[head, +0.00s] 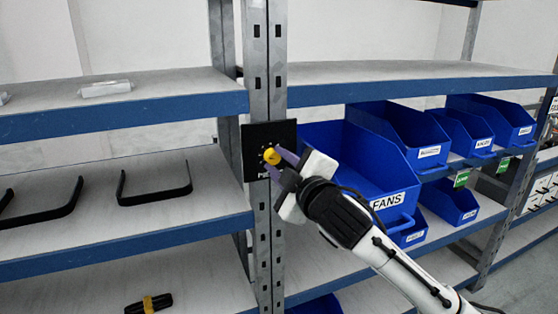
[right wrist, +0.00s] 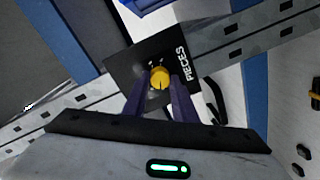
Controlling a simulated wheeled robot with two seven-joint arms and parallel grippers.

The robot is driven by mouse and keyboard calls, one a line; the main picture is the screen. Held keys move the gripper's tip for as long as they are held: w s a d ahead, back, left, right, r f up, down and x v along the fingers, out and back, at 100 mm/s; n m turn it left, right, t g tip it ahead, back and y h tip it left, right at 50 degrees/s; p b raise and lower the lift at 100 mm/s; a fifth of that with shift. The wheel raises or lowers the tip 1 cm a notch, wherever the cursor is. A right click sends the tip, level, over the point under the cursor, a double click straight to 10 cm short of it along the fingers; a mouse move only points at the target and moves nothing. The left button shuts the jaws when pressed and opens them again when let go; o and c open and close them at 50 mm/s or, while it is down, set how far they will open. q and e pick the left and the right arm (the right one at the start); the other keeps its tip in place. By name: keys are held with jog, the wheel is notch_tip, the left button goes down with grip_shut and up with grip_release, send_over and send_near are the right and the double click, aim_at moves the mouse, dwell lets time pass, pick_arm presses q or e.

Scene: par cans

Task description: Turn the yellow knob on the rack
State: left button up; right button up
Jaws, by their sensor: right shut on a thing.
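The yellow knob (head: 271,156) sits on a black square panel (head: 257,137) fixed to the rack's upright post. In the right wrist view the knob (right wrist: 159,77) shows a dark pointer line on its face, and the panel (right wrist: 124,62) carries the word "PIECES". My right gripper (head: 276,162) reaches in from the lower right, its purple fingers shut on the knob. In the right wrist view the fingertips (right wrist: 160,88) lie on either side of the knob. My left gripper is not in view.
Grey metal shelves with blue edges (head: 130,117) run left and right of the post (head: 264,225). A blue bin labelled "FANS" (head: 345,160) stands close behind my right gripper. Black handles (head: 155,196) lie on the left middle shelf, and a black-and-yellow object (head: 149,304) lies below.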

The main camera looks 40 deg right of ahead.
jog(key=shift+n, duration=0.9)
jog(key=o, duration=1)
jog(key=shift+o, duration=0.2)
jog(key=shift+a, duration=0.1)
